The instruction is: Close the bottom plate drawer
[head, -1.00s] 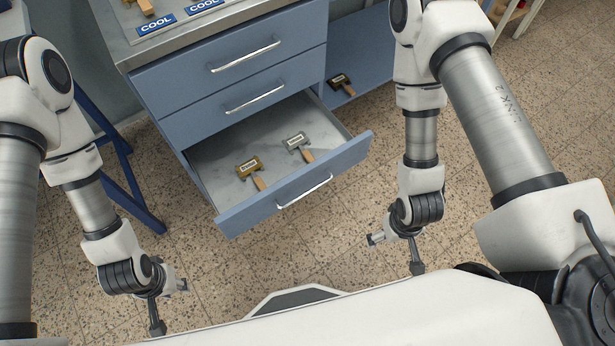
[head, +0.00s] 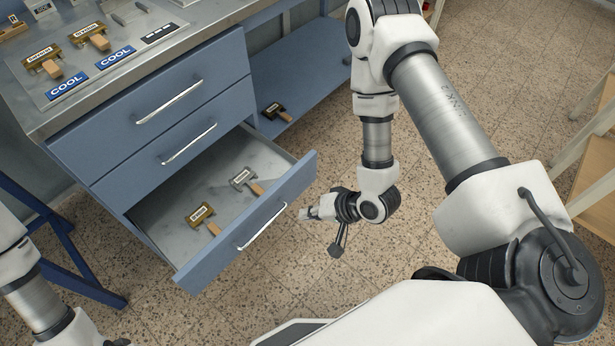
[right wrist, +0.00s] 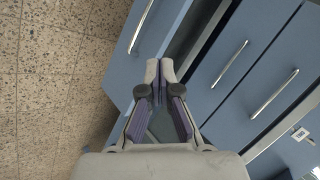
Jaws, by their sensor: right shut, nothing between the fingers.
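The bottom plate drawer (head: 250,225) stands pulled out of the blue cabinet. A brass stamping plate (head: 201,215) and a silver one (head: 244,179), each with a wooden handle, lie inside it. My right gripper (head: 306,213) is just off the right end of the drawer front, shut and empty. In the right wrist view, the shut fingertips (right wrist: 160,68) overlap the drawer front (right wrist: 150,40), with its handle beside them; I cannot tell whether they touch. Of my left arm only part shows at the lower left of the head view; its gripper is not clearly visible.
Two shut drawers (head: 170,125) sit above the open one. The cabinet top (head: 150,60) holds stamps and COOL labels. A dark stamp (head: 275,112) lies on the low shelf to the right. Wooden shelving (head: 590,170) stands at the far right. Speckled floor in front is clear.

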